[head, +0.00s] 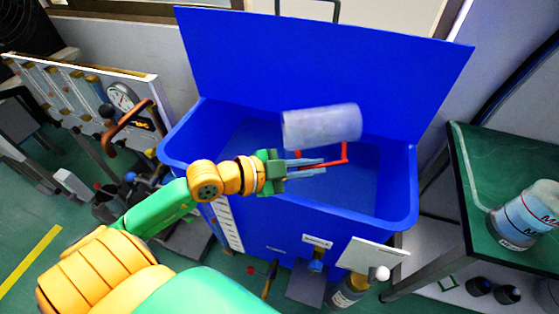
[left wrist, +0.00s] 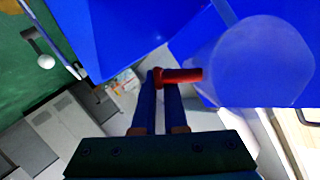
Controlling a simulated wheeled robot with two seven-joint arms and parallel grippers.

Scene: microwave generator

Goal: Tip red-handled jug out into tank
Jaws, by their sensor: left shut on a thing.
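The jug (head: 322,126) is a whitish translucent cylinder with a red handle (head: 344,153). It lies on its side, nearly level, above the open blue tank (head: 412,185). My left gripper (head: 318,166) reaches in over the tank's front rim and is shut on the red handle, below the jug's body. In the left wrist view the fingers (left wrist: 158,78) close on the red handle (left wrist: 185,75), with the jug's body (left wrist: 262,62) to the right. I cannot tell which end is the mouth, and I see no stream leaving it. My right gripper is not in view.
The tank's raised blue lid (head: 325,65) stands behind the jug. A green-topped table (head: 490,165) at the right carries a white and blue container (head: 527,215). A panel with a gauge (head: 123,97) stands at the left. Small fittings and a bottle (head: 348,290) are below the tank's front.

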